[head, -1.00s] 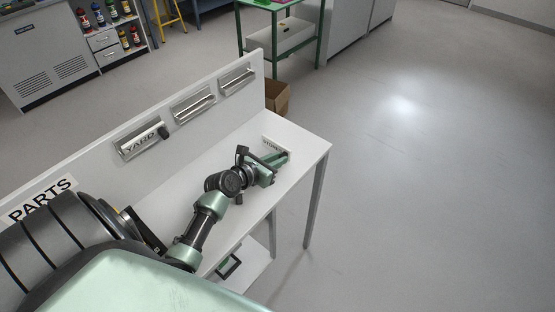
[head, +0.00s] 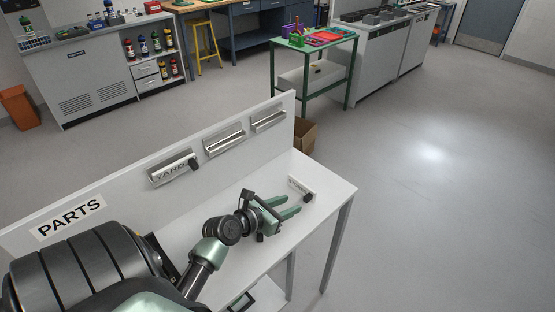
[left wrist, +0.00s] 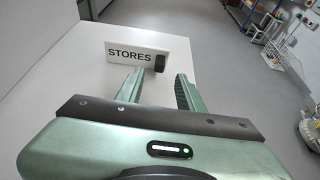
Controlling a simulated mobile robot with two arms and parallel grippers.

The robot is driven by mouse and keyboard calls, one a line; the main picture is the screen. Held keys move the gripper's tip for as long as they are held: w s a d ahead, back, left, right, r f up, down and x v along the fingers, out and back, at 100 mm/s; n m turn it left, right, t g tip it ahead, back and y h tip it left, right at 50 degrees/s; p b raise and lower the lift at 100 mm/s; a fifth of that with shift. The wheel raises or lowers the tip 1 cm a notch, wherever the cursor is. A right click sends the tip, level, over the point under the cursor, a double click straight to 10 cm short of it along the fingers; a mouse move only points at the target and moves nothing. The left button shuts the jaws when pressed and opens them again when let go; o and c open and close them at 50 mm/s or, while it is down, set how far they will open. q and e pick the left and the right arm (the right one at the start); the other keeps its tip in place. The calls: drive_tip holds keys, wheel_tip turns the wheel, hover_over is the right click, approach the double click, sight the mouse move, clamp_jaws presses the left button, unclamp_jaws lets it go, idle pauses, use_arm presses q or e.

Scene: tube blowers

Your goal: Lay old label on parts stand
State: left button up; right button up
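The old label is a white plate reading STORES with a black knob at its right end (left wrist: 127,53); it also shows in the head view (head: 297,186). It rests on the white top of the parts stand (head: 335,185), near its far right end. My left gripper (head: 294,205) is open just in front of the label. In the left wrist view my left gripper (left wrist: 160,74) has its two fingers apart, with the knob just beyond the gap and nothing held. My right gripper is not in view.
The stand's back panel carries a PARTS sign (head: 70,217), a holder with a YARD label (head: 171,173), and two empty holders (head: 225,143) (head: 268,120). A cardboard box (head: 305,136) is behind the stand. A green cart (head: 316,50) stands farther back. Floor at right is clear.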

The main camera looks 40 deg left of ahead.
use_arm(q)
drive_tip(key=v, duration=0.5)
